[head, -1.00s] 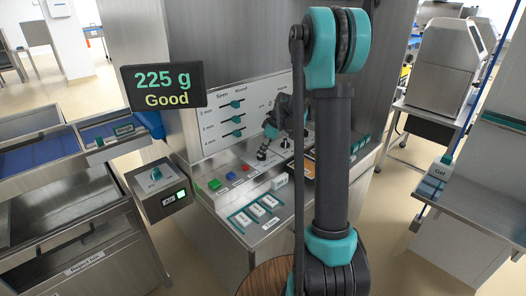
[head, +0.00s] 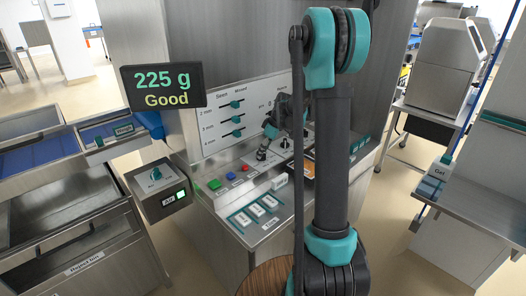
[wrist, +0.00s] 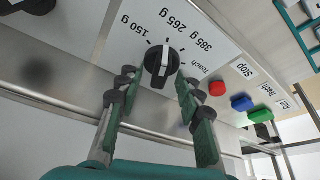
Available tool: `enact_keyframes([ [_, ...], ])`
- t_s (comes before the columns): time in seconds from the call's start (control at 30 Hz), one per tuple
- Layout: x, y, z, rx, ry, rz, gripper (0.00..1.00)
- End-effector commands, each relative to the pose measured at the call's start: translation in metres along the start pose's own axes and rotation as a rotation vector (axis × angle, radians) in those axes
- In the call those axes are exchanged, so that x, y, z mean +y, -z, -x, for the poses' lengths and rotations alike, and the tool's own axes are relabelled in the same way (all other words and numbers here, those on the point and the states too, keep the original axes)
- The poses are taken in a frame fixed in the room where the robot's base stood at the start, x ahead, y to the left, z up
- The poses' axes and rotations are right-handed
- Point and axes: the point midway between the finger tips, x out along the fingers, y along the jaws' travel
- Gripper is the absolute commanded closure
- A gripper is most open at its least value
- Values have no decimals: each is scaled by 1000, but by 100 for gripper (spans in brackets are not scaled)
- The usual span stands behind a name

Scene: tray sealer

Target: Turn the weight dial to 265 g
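The weight dial (wrist: 160,61) is a black knob with a white pointer line on a pale panel. Marks for 150 g, 265 g, 385 g and Teach are printed around it, upside down in the wrist view. The pointer faces the upper part of the scale; its exact mark is hard to tell. My gripper (wrist: 154,88) is open, one finger on each side of the knob, with gaps showing. In the head view my gripper (head: 264,150) is at the panel and hides most of the dial. The display (head: 163,86) reads 225 g, Good.
Red (wrist: 217,88), blue (wrist: 241,103) and green (wrist: 261,115) buttons sit in a row beside the dial. Another dark knob (wrist: 38,5) is at the wrist view's upper left. A panel with sliders (head: 237,118) stands behind. A separate knob box (head: 160,190) is at left.

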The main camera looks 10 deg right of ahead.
Motion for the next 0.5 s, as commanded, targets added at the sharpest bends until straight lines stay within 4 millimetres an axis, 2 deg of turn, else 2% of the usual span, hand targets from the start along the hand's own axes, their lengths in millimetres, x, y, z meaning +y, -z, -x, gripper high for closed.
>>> enact_keyframes([
  [0.17,0,0,12,0,0,-1,64],
  [0.5,0,0,77,0,0,-2,64],
])
